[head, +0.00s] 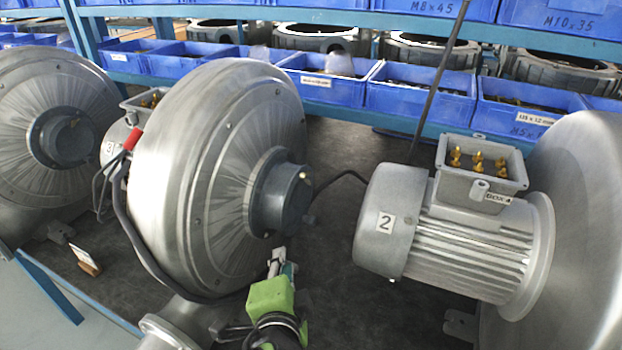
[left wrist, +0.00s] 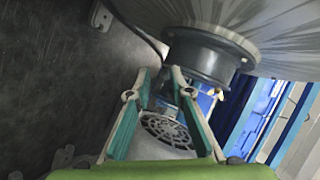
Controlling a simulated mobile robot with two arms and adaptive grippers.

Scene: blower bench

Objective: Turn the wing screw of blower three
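Blower three (head: 200,170) stands in the middle of the head view, a round metal housing with a dark grey hub (head: 285,198) on its right face. A "3" label (head: 110,148) shows on its motor behind. My left gripper (head: 279,256) is just below the hub, apart from it in the picture. In the left wrist view its two teal-lined fingers (left wrist: 160,78) stand apart, with the hub (left wrist: 208,58) beyond and slightly right. A small grey part (left wrist: 188,92) shows below the hub; I cannot tell whether it is the wing screw. My right gripper is not in view.
Blower two's motor (head: 440,240) stands to the right, with a terminal box on top; its fan grille (left wrist: 166,128) shows behind my fingers. Another blower (head: 50,130) is at left. Blue bins (head: 420,100) line the back.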

